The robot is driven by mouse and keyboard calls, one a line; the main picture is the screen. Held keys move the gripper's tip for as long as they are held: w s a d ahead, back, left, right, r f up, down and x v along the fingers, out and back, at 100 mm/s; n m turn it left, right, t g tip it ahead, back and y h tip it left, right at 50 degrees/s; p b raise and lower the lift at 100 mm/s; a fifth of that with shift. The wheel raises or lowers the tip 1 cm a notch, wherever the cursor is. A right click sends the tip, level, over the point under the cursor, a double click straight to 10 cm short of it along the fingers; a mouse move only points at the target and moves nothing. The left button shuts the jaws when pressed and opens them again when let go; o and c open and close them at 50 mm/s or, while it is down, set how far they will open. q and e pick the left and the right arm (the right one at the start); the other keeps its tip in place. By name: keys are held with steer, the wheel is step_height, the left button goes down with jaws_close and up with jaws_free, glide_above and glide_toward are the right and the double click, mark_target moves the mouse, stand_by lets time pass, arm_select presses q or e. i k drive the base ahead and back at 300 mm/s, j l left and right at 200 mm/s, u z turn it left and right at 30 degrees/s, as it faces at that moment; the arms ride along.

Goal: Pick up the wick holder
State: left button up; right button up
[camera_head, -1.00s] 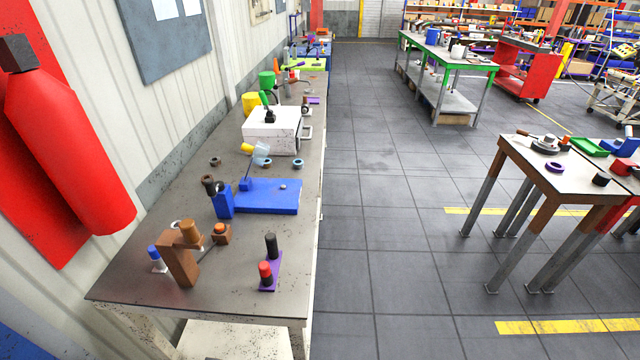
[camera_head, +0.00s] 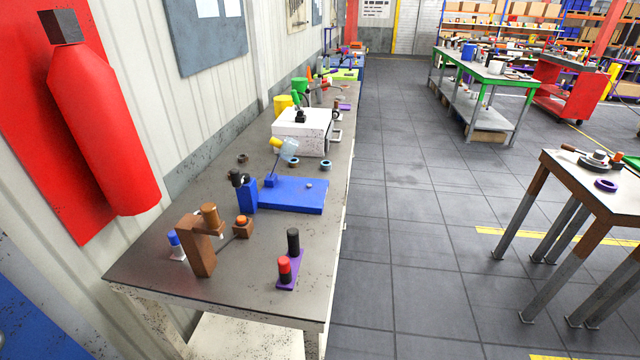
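No thing in the head view is clearly recognisable as the wick holder; I cannot tell which item it is. On the near end of the long grey workbench (camera_head: 190,285) stand several small items. A brown bracket-like stand (camera_head: 200,252) has a darker brown cylinder at its top. A small brown block with an orange top (camera_head: 242,228) is beside it. A small blue-topped white piece (camera_head: 175,245) stands at its left. A purple plate (camera_head: 291,284) carries a red and black cylinder and a taller black one. Neither of my grippers is in view.
A blue flat fixture (camera_head: 292,195) and a white box (camera_head: 301,131) stand farther along the bench. A red extinguisher (camera_head: 105,130) hangs on the left wall. Another table (camera_head: 600,185) stands at right. The tiled floor (camera_head: 410,230) between is clear.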

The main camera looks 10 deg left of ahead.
mark_target(295, 254)
steer(key=j, duration=1)
steer(key=i+j, duration=0.1)
steer(key=j, duration=0.85)
